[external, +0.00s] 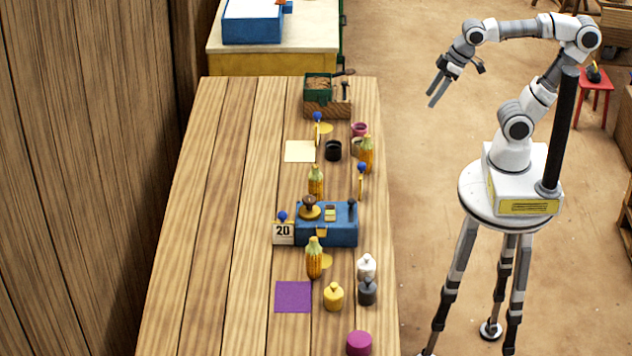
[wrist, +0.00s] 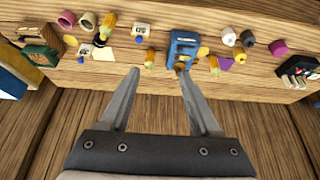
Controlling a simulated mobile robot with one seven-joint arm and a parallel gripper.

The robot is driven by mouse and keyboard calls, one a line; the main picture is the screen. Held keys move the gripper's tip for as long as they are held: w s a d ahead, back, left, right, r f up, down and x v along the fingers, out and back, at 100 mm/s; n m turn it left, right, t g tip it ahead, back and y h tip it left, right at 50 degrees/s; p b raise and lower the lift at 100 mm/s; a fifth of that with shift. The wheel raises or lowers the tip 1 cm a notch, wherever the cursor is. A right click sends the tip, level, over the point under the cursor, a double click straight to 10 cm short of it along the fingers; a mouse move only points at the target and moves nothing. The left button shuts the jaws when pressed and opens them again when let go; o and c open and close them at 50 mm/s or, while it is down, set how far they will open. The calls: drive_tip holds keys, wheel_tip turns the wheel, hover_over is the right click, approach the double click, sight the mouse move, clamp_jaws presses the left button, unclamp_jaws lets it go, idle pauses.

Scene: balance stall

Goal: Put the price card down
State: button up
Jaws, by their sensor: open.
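A white price card (external: 283,233) marked 20, with a blue knob on top, stands upright at the left end of a blue box (external: 327,236) in the external view. Two more blue-knobbed cards stand edge-on there, one near the cream mat (external: 300,151) and one near the table's right edge (external: 361,183). In the wrist view, two white cards (wrist: 141,30) (wrist: 84,49) face me. I cannot tell which card the task means. My gripper (external: 438,88) is open and empty, in the air right of the table. Its spread fingers (wrist: 157,72) hold nothing.
Yellow corn-like bottles (external: 314,260), a purple mat (external: 293,297), several small weights (external: 333,297) and a green box (external: 318,88) crowd the table's right half. The table's left side (external: 205,200) is bare. A plank wall stands beyond it.

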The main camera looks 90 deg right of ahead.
drive_tip(key=shift+o, duration=0.2)
drive_tip(key=s+f, duration=0.2)
drive_tip(key=s, duration=0.1)
drive_tip(key=shift+d, duration=0.2)
drive_tip(key=shift+o, duration=0.3)
drive_tip(key=shift+s+f, duration=0.2)
drive_tip(key=shift+f, duration=0.1)
